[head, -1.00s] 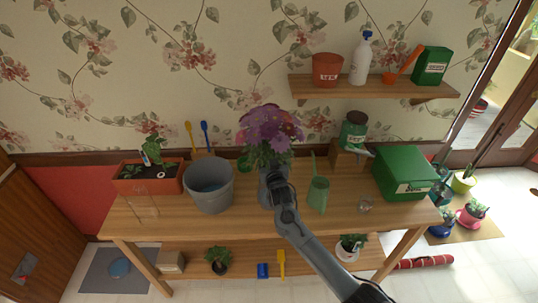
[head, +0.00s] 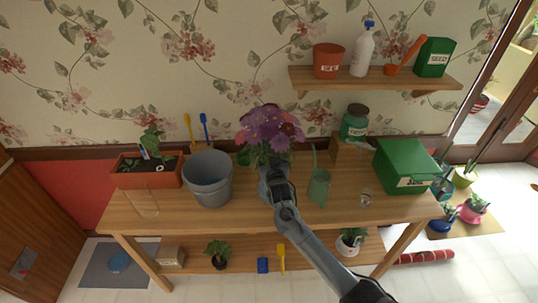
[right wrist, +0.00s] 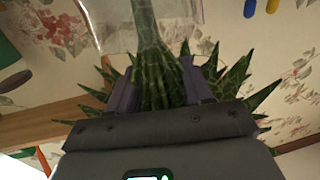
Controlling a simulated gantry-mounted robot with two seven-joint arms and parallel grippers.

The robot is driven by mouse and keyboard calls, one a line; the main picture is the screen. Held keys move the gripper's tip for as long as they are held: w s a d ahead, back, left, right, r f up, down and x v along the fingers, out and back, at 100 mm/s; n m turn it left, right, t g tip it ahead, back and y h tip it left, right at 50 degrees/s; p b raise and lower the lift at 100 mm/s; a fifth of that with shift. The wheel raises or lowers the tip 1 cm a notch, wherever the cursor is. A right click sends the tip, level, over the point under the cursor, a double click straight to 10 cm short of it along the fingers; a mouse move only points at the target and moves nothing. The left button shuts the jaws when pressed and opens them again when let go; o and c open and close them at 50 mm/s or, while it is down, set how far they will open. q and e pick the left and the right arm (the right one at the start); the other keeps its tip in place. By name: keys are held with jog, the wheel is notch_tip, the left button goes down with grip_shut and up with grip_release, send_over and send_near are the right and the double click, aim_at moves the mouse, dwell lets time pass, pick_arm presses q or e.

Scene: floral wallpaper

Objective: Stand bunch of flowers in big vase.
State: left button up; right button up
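A bunch of purple and pink flowers (head: 270,130) stands upright above the middle of the table. My right gripper (head: 272,172) is just below the blooms. In the right wrist view its fingers (right wrist: 160,88) are shut around the green stems (right wrist: 158,65). A clear glass vessel (right wrist: 110,25), apparently the vase, shows at the top of that view. The stem ends overlap its rim; I cannot tell whether they are inside or in front. In the head view my gripper hides this spot. My left gripper is not in view.
A grey bucket (head: 208,180) and an orange planter (head: 147,170) stand left of the flowers. A faint clear glass (head: 145,203) is at the front left. A green watering can (head: 319,187), small glass (head: 366,197) and green box (head: 405,160) are on the right. A shelf (head: 375,85) hangs above.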

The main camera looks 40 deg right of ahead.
jog(key=shift+o, duration=0.7)
jog(key=shift+s+a, duration=0.1)
jog(key=shift+s+a, duration=0.1)
jog(key=shift+s, duration=0.1)
jog(key=v, duration=1)
jog(key=shift+s, duration=0.1)
